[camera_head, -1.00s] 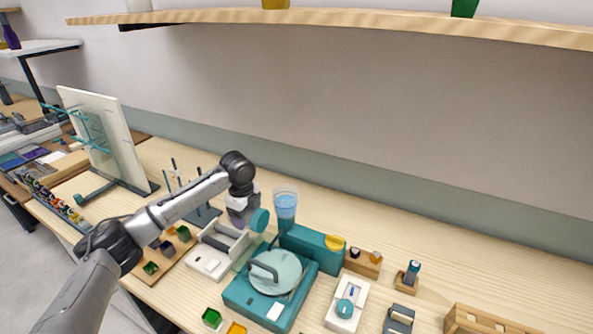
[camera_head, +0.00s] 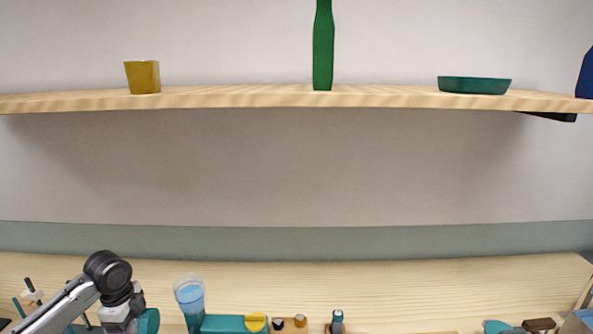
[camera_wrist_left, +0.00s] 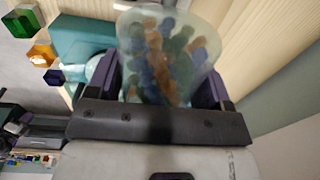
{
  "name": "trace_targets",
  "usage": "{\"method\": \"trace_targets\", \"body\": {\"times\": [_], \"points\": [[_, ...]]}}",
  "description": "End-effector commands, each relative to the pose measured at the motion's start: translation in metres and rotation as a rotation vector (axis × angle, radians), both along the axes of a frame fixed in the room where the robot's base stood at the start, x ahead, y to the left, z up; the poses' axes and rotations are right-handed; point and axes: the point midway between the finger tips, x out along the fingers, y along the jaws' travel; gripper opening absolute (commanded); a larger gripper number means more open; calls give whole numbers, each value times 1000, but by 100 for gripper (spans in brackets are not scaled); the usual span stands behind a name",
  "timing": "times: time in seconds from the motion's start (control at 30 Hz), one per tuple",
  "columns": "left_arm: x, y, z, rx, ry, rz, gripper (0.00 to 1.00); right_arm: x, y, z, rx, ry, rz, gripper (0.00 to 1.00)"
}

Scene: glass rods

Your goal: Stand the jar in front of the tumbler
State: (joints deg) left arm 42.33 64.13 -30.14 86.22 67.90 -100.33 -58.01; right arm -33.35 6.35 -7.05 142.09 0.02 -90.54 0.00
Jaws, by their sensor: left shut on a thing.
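A clear tumbler (camera_head: 189,300) with blue in it stands upright on the bench, low at the left of the head view. My left gripper (camera_head: 128,316) is to its left, with a gap between them. In the left wrist view my left gripper (camera_wrist_left: 165,92) is shut on the jar (camera_wrist_left: 160,45), a pale see-through vessel with blue, orange and green pieces showing in it. In the head view a teal round part (camera_head: 149,321) shows beside the gripper; I cannot tell whether it belongs to the jar. My right gripper is in neither view.
A teal box (camera_head: 225,324) with a yellow piece (camera_head: 256,322) stands right of the tumbler. Small items (camera_head: 337,321) stand further right. A shelf (camera_head: 230,97) above holds a yellow cup (camera_head: 142,77), green bottle (camera_head: 323,45) and teal dish (camera_head: 474,85). The bench's back strip is clear.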

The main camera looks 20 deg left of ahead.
Motion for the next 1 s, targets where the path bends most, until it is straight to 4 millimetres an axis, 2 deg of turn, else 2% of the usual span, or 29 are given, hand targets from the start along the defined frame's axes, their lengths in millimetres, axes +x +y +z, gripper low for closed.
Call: {"method": "trace_targets", "body": {"times": [0.17,0.37,0.7,1.0], "points": [[9,-29,2,0,-2,73,40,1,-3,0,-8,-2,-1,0],[21,-75,7,-2,-5,203,40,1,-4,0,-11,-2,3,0],[30,-182,24,0,-6,514,40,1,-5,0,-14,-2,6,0],[15,-277,44,-1,-6,832,40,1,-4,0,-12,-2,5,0]]}}
